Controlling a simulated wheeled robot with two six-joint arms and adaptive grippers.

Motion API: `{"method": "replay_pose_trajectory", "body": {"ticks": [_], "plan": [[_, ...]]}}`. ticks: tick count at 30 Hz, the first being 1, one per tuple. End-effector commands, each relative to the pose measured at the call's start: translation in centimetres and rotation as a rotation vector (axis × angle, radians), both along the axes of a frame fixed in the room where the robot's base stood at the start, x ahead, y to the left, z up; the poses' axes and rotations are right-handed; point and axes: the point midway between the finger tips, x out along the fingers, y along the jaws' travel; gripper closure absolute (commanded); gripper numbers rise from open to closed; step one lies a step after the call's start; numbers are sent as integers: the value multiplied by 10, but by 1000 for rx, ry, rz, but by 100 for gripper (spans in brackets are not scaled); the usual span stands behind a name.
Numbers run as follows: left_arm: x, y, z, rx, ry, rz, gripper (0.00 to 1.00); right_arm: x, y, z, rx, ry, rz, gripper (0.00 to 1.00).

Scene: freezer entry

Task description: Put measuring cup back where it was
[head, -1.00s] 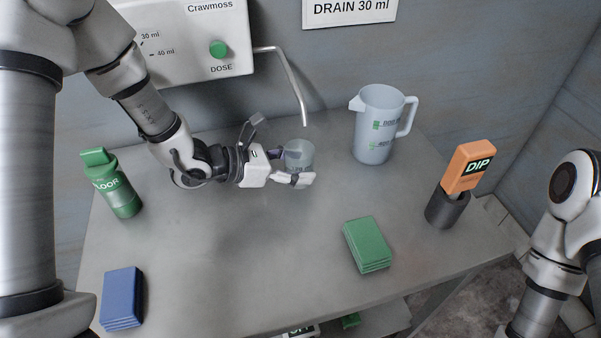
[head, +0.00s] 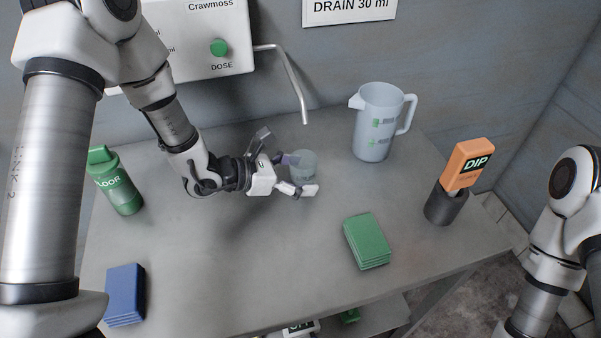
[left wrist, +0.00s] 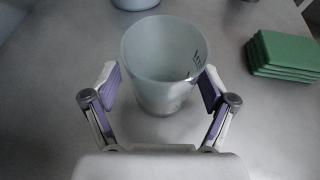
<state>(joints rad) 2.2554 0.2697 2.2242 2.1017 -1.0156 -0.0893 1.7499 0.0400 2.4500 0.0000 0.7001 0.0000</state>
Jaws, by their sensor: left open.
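The measuring cup (head: 305,164) is a small clear cup with dark marks. It stands upright on the grey table (head: 220,260), below the bent spout. In the left wrist view the cup (left wrist: 163,65) is at the middle, between the spread fingers. My left gripper (head: 297,174) is open around the near side of the cup; in the left wrist view a gap shows between the cup and at least the left finger (left wrist: 105,95). My right arm shows at the right edge of the head view, but its gripper is out of the picture.
A dispenser (head: 195,40) with a green button and a spout (head: 296,88) is on the wall. A jug (head: 376,122) stands right of the cup. Green pads (head: 366,242), blue pads (head: 124,294), a green bottle (head: 117,183) and an orange DIP tool in a dark holder (head: 446,205) are around.

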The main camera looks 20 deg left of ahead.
Motion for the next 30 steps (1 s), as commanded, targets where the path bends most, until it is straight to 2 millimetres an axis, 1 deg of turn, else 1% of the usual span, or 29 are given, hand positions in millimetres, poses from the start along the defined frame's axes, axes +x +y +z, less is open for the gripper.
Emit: {"method": "replay_pose_trajectory", "body": {"ticks": [5,8,11,12,18,21,25,30], "plan": [[0,1,6,0,0,1,16,0,0,7,0,0,0,60],[-7,12,10,-4,-2,7,16,0,0,2,0,0,0,60],[-20,25,17,-8,-2,6,16,0,0,0,0,0,0,60],[-24,31,22,-7,-2,9,16,0,0,1,0,0,0,60],[-46,57,37,-8,-3,8,16,0,0,4,0,0,0,60],[-56,67,44,-8,-4,5,16,0,0,8,0,0,0,60],[-64,78,50,-6,-1,7,16,0,0,13,0,0,0,60],[-71,84,51,-2,-1,0,16,0,0,15,0,0,0,60]]}}
